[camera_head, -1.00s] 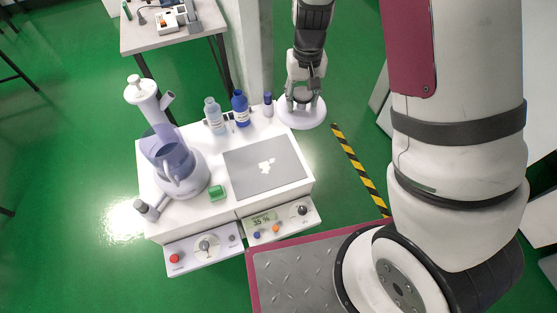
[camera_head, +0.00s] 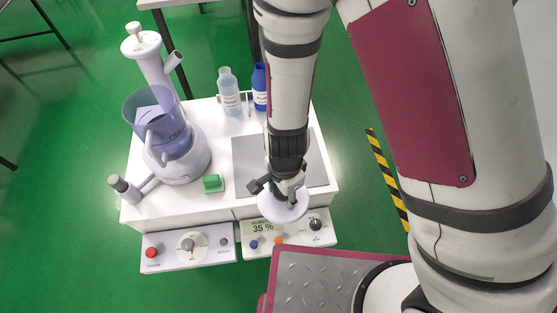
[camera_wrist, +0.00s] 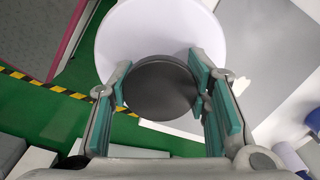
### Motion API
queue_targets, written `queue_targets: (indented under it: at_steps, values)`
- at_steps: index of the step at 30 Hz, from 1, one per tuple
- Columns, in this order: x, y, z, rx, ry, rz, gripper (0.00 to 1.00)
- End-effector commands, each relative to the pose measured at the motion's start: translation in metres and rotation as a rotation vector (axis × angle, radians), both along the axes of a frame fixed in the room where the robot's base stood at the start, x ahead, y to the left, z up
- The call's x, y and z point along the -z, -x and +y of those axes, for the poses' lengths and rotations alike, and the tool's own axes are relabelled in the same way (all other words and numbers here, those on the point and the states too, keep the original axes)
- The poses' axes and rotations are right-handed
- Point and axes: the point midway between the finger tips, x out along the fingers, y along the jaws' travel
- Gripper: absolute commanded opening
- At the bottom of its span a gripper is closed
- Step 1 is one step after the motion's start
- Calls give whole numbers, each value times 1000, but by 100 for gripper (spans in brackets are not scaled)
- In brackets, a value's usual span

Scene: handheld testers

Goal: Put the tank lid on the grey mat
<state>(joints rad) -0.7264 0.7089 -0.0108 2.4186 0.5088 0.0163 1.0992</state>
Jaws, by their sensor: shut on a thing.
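The tank lid is a white disc (camera_head: 272,207) with a dark grey knob, and it shows in the wrist view (camera_wrist: 125,35). My gripper (camera_head: 288,190) is shut on the knob (camera_wrist: 160,88), with the teal pads on either side of it. In the head view the lid hangs over the front edge of the white unit, by the near edge of the grey mat. The grey mat (camera_head: 250,160) lies flat on the unit's top, partly hidden by my arm. In the wrist view the mat (camera_wrist: 270,35) is to the right of the lid.
The humidifier with its blue tank (camera_head: 150,115) stands on the left of the unit. A green block (camera_head: 213,183) lies left of the mat. A clear bottle (camera_head: 229,92) and a blue bottle (camera_head: 260,88) stand behind it. Control panels (camera_head: 188,248) are at the front.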

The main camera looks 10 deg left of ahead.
Motion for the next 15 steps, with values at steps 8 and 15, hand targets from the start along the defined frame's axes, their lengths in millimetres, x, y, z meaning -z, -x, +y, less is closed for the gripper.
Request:
queue_targets:
  at_steps: [8, 15]
  values:
    - [7, -48, 11, 11, -1, -4, 15]
    - [13, -105, 22, 10, 0, -5, 15]
